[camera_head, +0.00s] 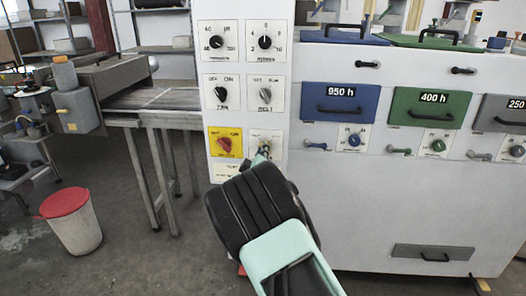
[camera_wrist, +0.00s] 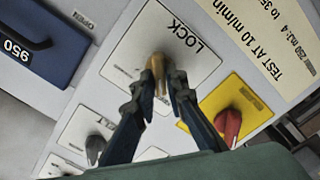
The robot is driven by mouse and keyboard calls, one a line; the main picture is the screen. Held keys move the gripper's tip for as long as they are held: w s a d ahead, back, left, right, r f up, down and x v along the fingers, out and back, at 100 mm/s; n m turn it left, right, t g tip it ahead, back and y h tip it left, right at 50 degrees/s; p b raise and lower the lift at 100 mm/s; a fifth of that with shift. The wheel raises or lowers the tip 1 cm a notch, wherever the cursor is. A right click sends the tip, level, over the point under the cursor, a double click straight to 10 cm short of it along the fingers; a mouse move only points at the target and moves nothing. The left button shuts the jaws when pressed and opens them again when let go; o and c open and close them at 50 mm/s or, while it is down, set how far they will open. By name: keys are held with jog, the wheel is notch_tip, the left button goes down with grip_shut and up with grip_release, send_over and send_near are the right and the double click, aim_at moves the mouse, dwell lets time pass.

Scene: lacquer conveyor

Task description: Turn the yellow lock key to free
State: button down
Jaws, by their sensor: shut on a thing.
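The yellow lock key (camera_wrist: 157,66) stands out of a white plate (camera_wrist: 125,50) marked LOCK, in the middle of the wrist view. My gripper (camera_wrist: 156,90) has its two dark fingers on either side of the key and is shut on it. In the head view my gripper (camera_head: 262,157) reaches the lower right plate of the control panel. There the fingers largely hide the key. Which mark the key points at cannot be told.
A red knob on a yellow plate (camera_head: 213,134) sits just left of the lock plate; it also shows in the wrist view (camera_wrist: 228,127). The belt knob (camera_head: 265,93) is directly above. Blue (camera_head: 350,105) and green (camera_head: 420,108) drawers lie to the right.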

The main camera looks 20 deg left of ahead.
jog(key=shift+a, duration=0.1)
dwell(0.3)
jog(key=c, duration=2)
grip_release()
jog(key=v, duration=1.2)
